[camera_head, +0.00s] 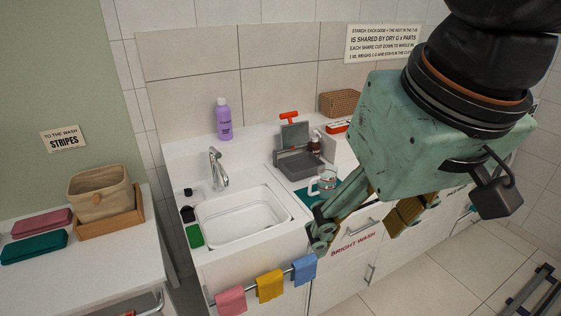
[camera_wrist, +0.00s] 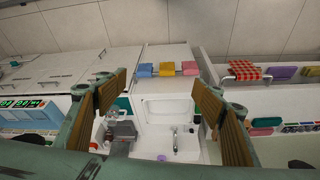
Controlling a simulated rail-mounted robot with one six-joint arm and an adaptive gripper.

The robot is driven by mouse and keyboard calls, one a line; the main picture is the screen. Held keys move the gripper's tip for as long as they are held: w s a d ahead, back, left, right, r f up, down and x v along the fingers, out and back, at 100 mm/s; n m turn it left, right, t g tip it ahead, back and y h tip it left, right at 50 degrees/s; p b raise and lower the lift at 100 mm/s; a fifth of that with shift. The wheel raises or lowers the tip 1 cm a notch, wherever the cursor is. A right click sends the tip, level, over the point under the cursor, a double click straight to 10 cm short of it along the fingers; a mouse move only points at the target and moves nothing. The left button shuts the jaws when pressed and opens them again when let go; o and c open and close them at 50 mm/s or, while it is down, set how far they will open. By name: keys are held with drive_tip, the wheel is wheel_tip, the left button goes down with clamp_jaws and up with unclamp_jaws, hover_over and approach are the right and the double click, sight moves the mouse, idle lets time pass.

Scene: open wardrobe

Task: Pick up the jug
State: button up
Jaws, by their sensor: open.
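A clear glass jug (camera_head: 327,181) stands upright on a teal mat (camera_head: 303,194) on the white counter, right of the sink. My gripper (camera_head: 357,238) is open, with nothing seen between its fingers. In the head view it hangs in front of the counter, and one green finger passes close to the jug in the picture; I see no contact. In the wrist view my gripper (camera_wrist: 158,78) shows two wide-apart fingers with brown ribbed pads, with the sink between and beyond them. I cannot make out the jug clearly in the wrist view.
A white sink (camera_head: 205,247) with a tap (camera_head: 217,170) lies left of the jug. A grey press (camera_head: 298,160) stands behind it, with a dark bottle (camera_head: 315,143) beside it. A purple bottle (camera_head: 223,120) and wicker basket (camera_head: 340,102) stand farther back. Coloured cloths (camera_head: 270,285) hang in front.

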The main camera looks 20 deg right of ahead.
drive_tip(key=w+d+r+m+p, duration=0.15)
drive_tip(key=w+r, duration=0.25)
drive_tip(key=w, duration=0.5)
drive_tip(key=m+g+p, duration=0.4)
drive_tip(key=m+p, duration=0.9)
hover_over(328, 173)
drive_tip(key=s+a, duration=0.2)
drive_tip(key=s, duration=0.1)
wheel_tip(328, 173, down, 30)
drive_tip(key=shift+w+d+f, duration=0.1)
drive_tip(key=shift+f, duration=0.15)
drive_tip(key=shift+f, duration=4.15)
